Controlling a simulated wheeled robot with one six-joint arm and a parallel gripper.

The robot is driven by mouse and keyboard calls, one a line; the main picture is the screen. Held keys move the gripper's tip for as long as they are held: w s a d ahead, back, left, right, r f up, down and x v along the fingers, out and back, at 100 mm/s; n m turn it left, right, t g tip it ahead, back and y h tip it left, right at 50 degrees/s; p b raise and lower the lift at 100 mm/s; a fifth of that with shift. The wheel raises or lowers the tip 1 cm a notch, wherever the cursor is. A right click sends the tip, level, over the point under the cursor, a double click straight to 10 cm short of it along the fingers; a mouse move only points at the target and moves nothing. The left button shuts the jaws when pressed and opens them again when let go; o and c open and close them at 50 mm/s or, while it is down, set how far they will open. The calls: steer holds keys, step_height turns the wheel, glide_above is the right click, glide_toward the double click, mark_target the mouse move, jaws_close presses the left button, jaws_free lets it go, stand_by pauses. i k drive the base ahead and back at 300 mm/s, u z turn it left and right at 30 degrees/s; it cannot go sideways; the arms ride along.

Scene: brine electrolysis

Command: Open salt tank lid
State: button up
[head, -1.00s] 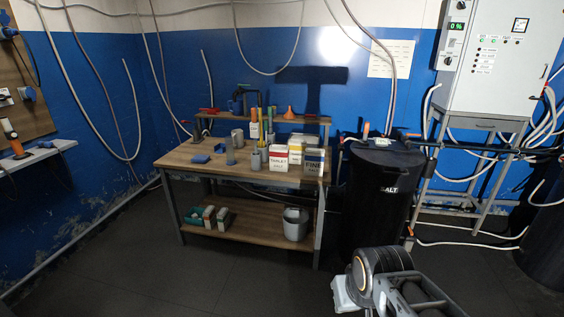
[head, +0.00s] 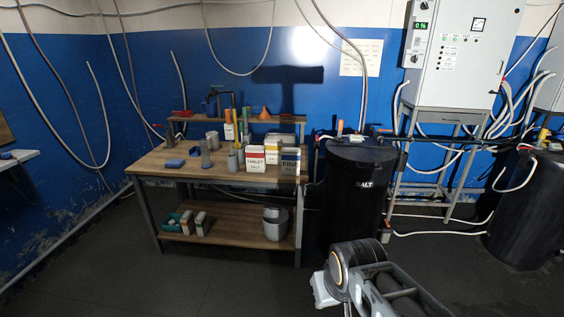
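The black salt tank (head: 345,215) stands right of the workbench and bears the word SALT on its upper front. Its dark round lid (head: 358,148) lies on top and looks shut. My arm shows at the bottom, in front of the tank's lower part. A pale part at its left end (head: 324,291) may belong to my gripper. The fingers cannot be made out, and no contact with the tank or lid shows.
The wooden workbench (head: 147,165) stands left of the tank, with salt boxes (head: 291,161), bottles and tools on it. A grey bucket (head: 275,224) is on its lower shelf. A control cabinet (head: 462,55) stands on a frame at right, with another black tank (head: 527,215). The floor in front is clear.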

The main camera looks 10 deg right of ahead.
mark_target(368, 160)
steer(key=z, duration=0.65)
steer(key=i, duration=1.9)
steer(key=u, duration=0.4)
